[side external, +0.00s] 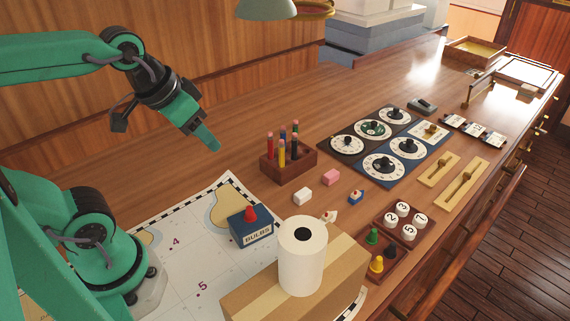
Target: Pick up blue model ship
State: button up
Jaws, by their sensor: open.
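The blue model ship (356,197) is a tiny blue block with a white and red top. It sits on the wooden desk, right of centre, below the dial panels. My gripper (212,143) is in the air at the upper left, well apart from the ship and higher than the desk. It is open and nothing shows between its jaws.
A white paper roll (302,265) stands on a cardboard box (240,295) at the front. A pencil block (288,165), a white block (303,194) and a pink block (331,177) lie left of the ship. A bulbs box (250,229) sits on the chart (190,255).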

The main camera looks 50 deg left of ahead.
jog(key=w+d+r+g, duration=0.1)
jog(key=w+d+r, duration=0.1)
jog(key=w, duration=0.8)
jog(key=g, duration=0.4)
send_over(357, 192)
jog(key=f, duration=1.8)
jog(key=shift+w+a+f, duration=0.1)
jog(key=shift+w+a, duration=0.15)
jog(key=shift+a, duration=0.05)
jog(key=shift+w+d+f, duration=0.2)
jog(key=shift+d+f, duration=0.05)
jog(key=shift+f, duration=1.6)
jog(key=shift+a+f, duration=0.1)
jog(key=shift+f, duration=2.5)
